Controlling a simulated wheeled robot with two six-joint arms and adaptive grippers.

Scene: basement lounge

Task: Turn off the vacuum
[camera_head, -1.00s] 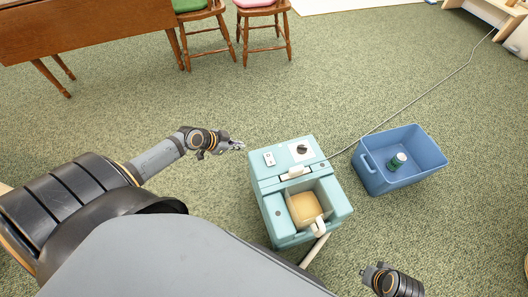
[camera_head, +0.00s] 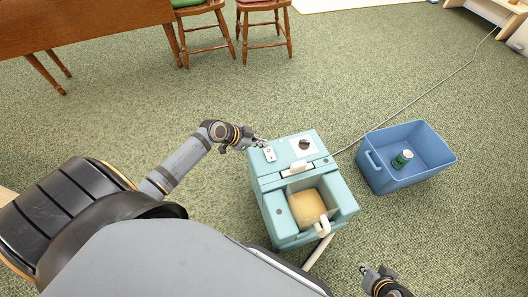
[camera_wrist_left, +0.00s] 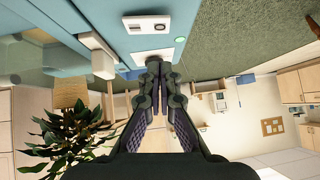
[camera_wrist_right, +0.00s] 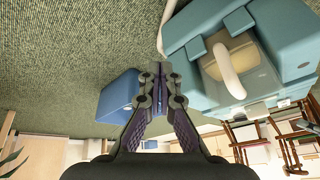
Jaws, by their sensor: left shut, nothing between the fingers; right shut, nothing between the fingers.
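The teal vacuum (camera_head: 290,236) stands on the carpet in the middle of the head view. On its top are a white rocker switch plate (camera_head: 269,154) and a white plate with a black dial (camera_head: 304,146). My left gripper (camera_head: 262,143) is shut and empty, right by the top's left corner near the switch plate; contact cannot be told. My right gripper (camera_head: 364,268) is shut and empty, low and right of the vacuum. The vacuum also shows in the right wrist view (camera_wrist_right: 200,95).
A blue bin (camera_head: 375,180) with a green can (camera_head: 402,159) stands right of the vacuum. A grey cord (camera_head: 420,96) runs over the carpet to the upper right. A wooden table (camera_head: 90,25) and two chairs stand at the back left. Carpet between is clear.

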